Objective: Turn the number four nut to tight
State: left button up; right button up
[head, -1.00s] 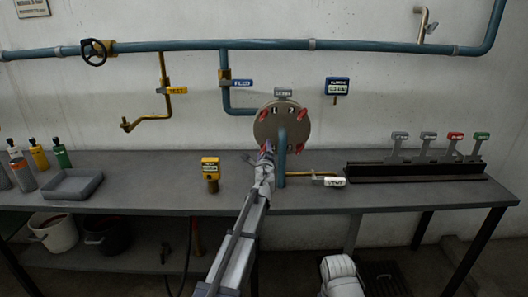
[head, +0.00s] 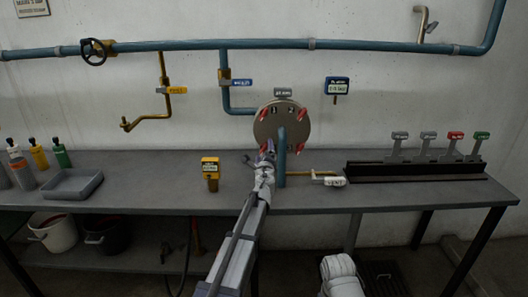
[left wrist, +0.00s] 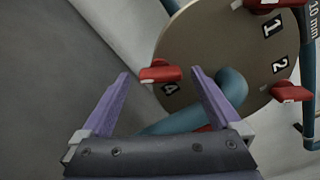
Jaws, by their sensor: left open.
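A round metal flange (head: 266,127) with several red nuts stands above the back of the bench, around a blue pipe. In the left wrist view the flange (left wrist: 200,45) carries the labels 1, 2 and 4. The red nut beside label 4, the number four nut (left wrist: 160,73), shows between the tips of my left gripper (left wrist: 161,76). The left gripper is open, with one purple finger on each side of the nut in the picture. I cannot tell whether they touch it. In the head view my left gripper (head: 267,152) is at the flange's lower left.
The blue pipe (left wrist: 232,88) passes close to the right finger. A yellow device (head: 210,172) stands on the bench to the left.

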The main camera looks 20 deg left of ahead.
pick_arm(q)
jog(key=v, duration=0.6)
jog(key=shift+s, duration=0.15)
